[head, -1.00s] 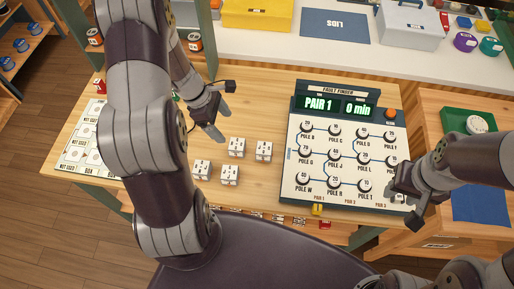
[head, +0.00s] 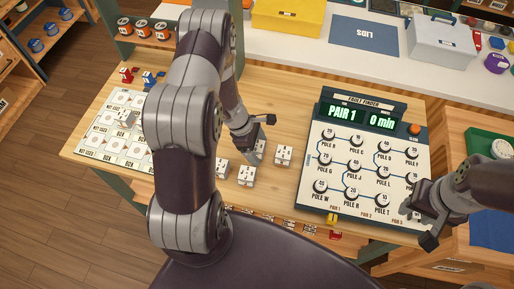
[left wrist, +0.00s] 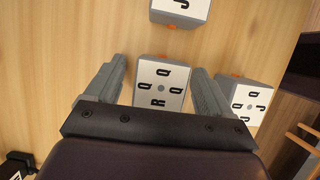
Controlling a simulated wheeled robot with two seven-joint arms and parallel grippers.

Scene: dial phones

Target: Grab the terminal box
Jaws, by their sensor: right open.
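Several small grey terminal boxes with white lettered tops stand on the wooden table; one is at the right of the group (head: 284,154), others in front (head: 247,175) and at the left (head: 221,167). My left gripper (head: 260,138) is low over the back of the group and partly hides a box there. In the left wrist view a box lettered Q, Q, R, Q (left wrist: 162,85) lies between the open fingers, with a gap on its left. Another box lies ahead (left wrist: 181,10) and one to the right (left wrist: 247,101). My right gripper (head: 422,222) is open and empty near the fault finder's lower right corner.
The fault finder (head: 352,190) panel with knobs and a lit "PAIR 1" display stands right of the boxes. A printed card (head: 110,135) lies at the left of the table. Red and blue pieces (head: 127,75) stand behind it.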

